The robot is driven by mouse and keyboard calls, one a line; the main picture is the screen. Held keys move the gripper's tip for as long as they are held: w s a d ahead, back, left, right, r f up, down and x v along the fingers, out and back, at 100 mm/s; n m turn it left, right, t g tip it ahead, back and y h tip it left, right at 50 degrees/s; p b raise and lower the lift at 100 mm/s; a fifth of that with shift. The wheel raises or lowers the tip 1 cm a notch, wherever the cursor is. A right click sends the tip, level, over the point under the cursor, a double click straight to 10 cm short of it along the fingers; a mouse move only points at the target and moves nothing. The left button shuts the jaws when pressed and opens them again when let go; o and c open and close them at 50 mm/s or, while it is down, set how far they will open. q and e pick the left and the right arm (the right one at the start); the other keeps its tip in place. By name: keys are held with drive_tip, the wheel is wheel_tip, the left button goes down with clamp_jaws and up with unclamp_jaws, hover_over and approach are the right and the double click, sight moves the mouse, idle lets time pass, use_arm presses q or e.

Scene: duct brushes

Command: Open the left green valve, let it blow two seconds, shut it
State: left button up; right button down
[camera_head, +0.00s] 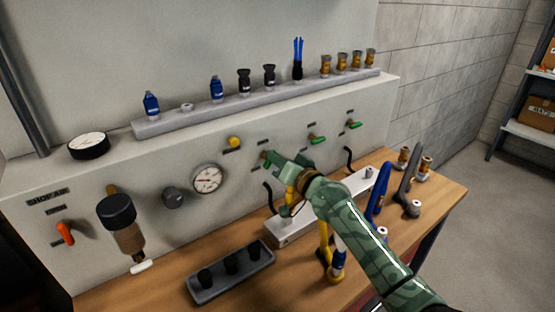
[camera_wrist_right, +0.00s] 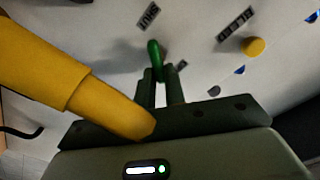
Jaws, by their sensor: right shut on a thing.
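The left green valve's handle (camera_wrist_right: 154,52) shows in the right wrist view as a rounded green lever between my fingertips. My right gripper (camera_wrist_right: 160,82) is shut on it. In the head view my right gripper (camera_head: 272,157) reaches the grey panel at this valve and hides most of it. Two other green valve handles, a middle one (camera_head: 318,139) and a right one (camera_head: 354,124), sit farther right on the panel. Whether the held handle is turned cannot be told. My left gripper is not in view.
A yellow knob (camera_head: 234,142) and a round gauge (camera_head: 208,178) are left of my gripper. A red lever (camera_head: 65,233) is far left. A dark tray (camera_head: 232,272) and a blue-handled tool (camera_head: 379,192) are on the wooden bench (camera_head: 165,293). A yellow cylinder (camera_wrist_right: 85,90) crosses the wrist view.

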drive_tip(key=shift+f, duration=0.1)
drive_tip(key=c, duration=1.5)
unclamp_jaws()
drive_tip(key=shift+o, duration=0.2)
drive_tip(key=shift+s+d, duration=0.1)
drive_tip(key=p+v, duration=0.5)
drive_tip(key=v, duration=1.1)
